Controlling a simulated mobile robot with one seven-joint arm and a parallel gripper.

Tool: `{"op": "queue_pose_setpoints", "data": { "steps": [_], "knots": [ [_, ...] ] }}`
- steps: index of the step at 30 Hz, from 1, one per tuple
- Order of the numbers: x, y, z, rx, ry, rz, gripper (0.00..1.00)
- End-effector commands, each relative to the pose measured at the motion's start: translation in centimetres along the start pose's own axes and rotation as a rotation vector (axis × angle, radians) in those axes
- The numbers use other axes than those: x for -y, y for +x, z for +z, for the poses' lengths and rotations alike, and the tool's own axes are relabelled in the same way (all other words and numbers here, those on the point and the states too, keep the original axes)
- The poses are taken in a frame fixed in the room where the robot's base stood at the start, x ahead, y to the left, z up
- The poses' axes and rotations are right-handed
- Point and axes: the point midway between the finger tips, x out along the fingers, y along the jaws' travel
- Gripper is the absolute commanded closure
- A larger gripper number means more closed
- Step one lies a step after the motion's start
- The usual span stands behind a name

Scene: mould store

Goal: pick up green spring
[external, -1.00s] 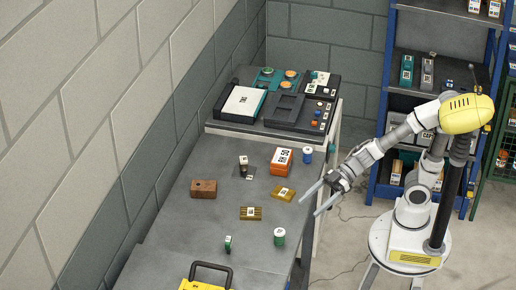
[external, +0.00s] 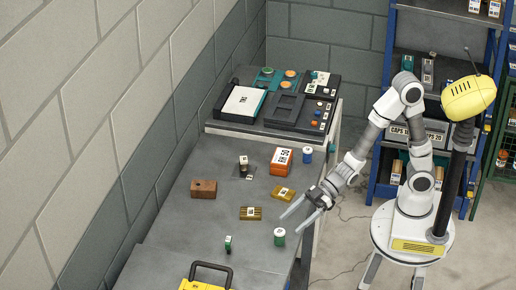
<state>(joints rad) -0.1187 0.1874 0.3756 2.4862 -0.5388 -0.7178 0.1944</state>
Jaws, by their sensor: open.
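Two small green things are on the grey bench (external: 200,228). One is a short upright green cylinder with a pale top (external: 279,237) near the bench's right edge. The other is a thinner green piece with a white label (external: 228,244), to its left. Both are too small to tell surely which is the spring. My gripper (external: 290,225) is open and empty, its two fingers pointing down and left. Its fingertips appear just above and right of the pale-topped cylinder, seemingly apart from it.
Two brass-coloured blocks (external: 251,213) (external: 283,194), a brown block (external: 203,189), an orange box (external: 282,160) and a blue cylinder (external: 307,154) stand on the bench. A yellow case with a black handle (external: 203,284) is at the front. Clear bench lies around the green things.

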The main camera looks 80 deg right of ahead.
Motion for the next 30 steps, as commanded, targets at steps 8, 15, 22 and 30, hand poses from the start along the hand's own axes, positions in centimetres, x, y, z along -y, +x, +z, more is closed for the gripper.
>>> {"op": "queue_pose_setpoints", "data": {
  "steps": [8, 15, 22, 30],
  "knots": [
    [0.0, 4.1, 0.2, 0.0, -0.001, -0.001, 0.22],
    [0.2, 6.4, 0.1, -0.001, 0.0, -0.002, 0.22],
    [0.1, 9.3, -0.2, 0.0, 0.0, 0.0, 0.22],
    [0.1, 9.5, -0.3, 0.0, 0.0, 0.001, 0.22]
  ]
}}
